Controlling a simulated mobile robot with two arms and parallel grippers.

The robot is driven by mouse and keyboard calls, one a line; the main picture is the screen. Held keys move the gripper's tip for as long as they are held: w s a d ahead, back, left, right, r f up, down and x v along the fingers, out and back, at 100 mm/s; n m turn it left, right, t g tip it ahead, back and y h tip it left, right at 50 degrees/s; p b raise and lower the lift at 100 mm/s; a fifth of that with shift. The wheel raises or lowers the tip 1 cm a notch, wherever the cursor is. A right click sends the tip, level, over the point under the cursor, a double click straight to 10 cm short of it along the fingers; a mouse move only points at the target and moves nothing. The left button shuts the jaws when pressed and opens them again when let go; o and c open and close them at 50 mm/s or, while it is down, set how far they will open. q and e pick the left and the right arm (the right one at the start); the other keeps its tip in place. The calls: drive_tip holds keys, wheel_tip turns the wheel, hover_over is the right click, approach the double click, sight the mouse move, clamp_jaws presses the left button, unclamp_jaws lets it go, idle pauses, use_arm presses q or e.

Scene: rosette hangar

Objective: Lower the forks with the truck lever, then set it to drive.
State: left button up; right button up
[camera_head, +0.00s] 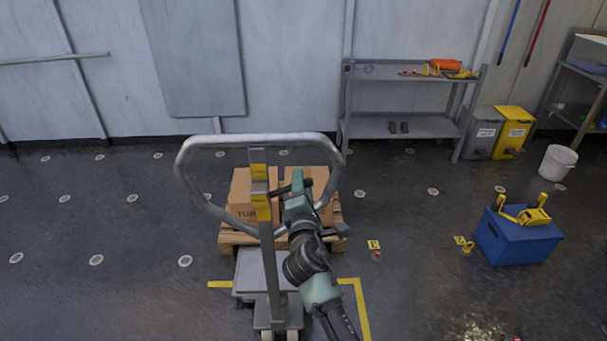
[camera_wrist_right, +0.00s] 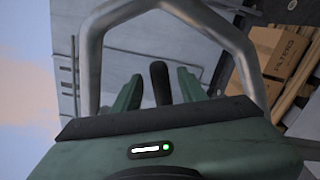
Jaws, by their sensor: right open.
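The grey pallet truck's handle loop (camera_head: 190,143) stands upright in front of me, with yellow labels on its central post (camera_head: 259,172). The dark truck lever (camera_head: 279,190) sticks out from the post to the right, to my right gripper (camera_head: 295,183). In the right wrist view the lever's black end (camera_wrist_right: 159,80) shows between the two green fingers of my right gripper (camera_wrist_right: 158,90). The fingers are open, with gaps on both sides of the lever. The handle loop (camera_wrist_right: 235,45) arches around them. My left gripper is not in view.
Cardboard boxes (camera_head: 240,198) stand on a wooden pallet (camera_head: 228,237) behind the post. A blue crate (camera_head: 520,243) sits on the floor at right. A grey shelf (camera_head: 400,130), bins (camera_head: 512,130) and a white bucket (camera_head: 556,163) stand by the wall. The left floor is clear.

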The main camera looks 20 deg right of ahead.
drive_tip(key=x, duration=0.3)
drive_tip(key=shift+w+d, duration=0.1)
drive_tip(key=shift+w, duration=0.2)
drive_tip(key=shift+f, duration=0.1)
drive_tip(key=shift+c, duration=0.3)
clamp_jaws()
drive_tip(key=shift+f, duration=0.15)
idle(0.7)
